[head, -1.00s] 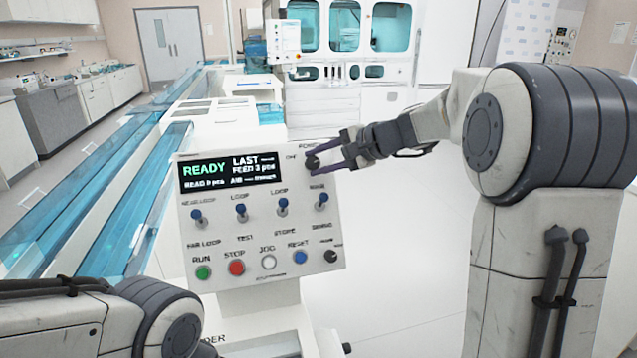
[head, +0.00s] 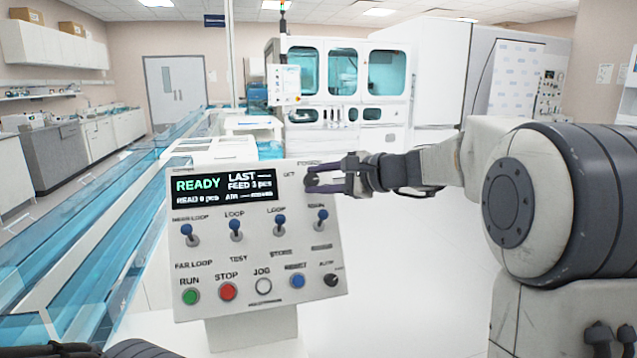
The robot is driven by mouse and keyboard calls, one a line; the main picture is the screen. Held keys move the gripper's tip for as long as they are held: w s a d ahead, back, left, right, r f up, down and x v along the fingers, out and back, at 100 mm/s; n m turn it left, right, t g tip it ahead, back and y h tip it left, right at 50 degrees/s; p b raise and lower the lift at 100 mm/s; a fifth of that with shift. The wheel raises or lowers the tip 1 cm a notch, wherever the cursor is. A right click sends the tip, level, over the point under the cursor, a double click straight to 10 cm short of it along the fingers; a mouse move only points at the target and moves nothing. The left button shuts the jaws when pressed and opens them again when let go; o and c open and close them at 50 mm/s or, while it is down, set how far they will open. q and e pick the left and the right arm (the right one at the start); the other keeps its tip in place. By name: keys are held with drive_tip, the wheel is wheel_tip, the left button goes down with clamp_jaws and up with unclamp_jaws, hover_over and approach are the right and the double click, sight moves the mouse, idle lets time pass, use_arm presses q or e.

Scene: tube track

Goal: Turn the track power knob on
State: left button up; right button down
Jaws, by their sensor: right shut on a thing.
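The white control panel (head: 218,268) stands tilted in the middle of the head view. The dark power knob (head: 311,181) is at its upper right corner, under a small power label. My right gripper (head: 322,181) comes in from the right and is shut on the knob, with its purple-grey fingers covering most of it. Which way the knob points cannot be made out. The panel's display (head: 212,189) is lit and reads READY. My left gripper is out of view.
Several blue toggle switches (head: 235,229) sit below the display. Under them are a green button (head: 190,297), a red button (head: 228,292), other buttons and a small black knob (head: 331,280). Blue clear-covered track (head: 60,270) runs along the left. Open floor lies right of the panel.

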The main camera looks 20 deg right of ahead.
drive_tip(key=c, duration=0.5)
unclamp_jaws()
drive_tip(key=v, duration=1)
drive_tip(key=shift+s, duration=0.2)
